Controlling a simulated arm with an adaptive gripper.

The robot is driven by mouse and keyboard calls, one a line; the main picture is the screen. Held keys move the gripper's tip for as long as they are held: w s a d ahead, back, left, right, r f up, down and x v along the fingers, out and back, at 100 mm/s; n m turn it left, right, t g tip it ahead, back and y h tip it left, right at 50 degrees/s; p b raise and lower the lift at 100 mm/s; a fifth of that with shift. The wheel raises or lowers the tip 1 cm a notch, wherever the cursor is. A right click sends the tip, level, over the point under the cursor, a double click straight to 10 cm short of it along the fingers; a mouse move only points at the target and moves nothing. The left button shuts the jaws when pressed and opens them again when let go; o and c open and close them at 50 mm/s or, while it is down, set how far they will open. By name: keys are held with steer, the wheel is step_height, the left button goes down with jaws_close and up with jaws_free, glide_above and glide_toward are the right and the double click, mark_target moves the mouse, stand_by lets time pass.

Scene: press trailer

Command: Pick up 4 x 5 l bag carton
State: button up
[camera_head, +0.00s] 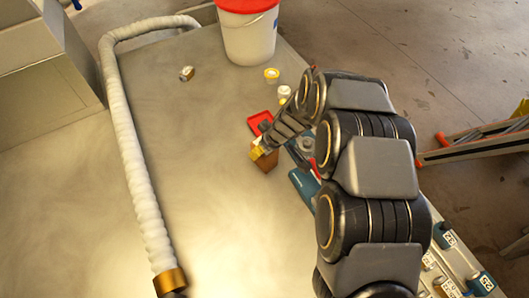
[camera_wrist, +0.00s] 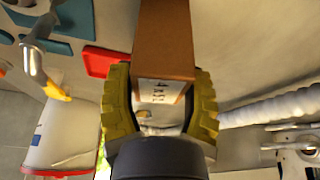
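The small brown carton (camera_head: 265,161) stands at my gripper's end in the head view, partly hidden by the gripper. In the wrist view the carton (camera_wrist: 166,45) shows large, with a white label reading about "4 x 5 l" on its near end. My gripper (camera_head: 258,151) has yellow finger pads. In the wrist view the gripper (camera_wrist: 162,98) has one pad against each side of the carton and looks shut on it. I cannot tell whether the carton is clear of the tabletop.
A red tray (camera_head: 259,122) and blue tool parts (camera_head: 304,186) lie close by. A white bucket (camera_head: 248,38) with a red rim stands at the back. A white wrapped hose (camera_head: 135,150) runs along the left. The tabletop (camera_head: 205,200) between is clear.

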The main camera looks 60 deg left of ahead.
steer(key=c, duration=0.4)
steer(key=shift+o, duration=0.2)
steer(key=shift+r, duration=0.1)
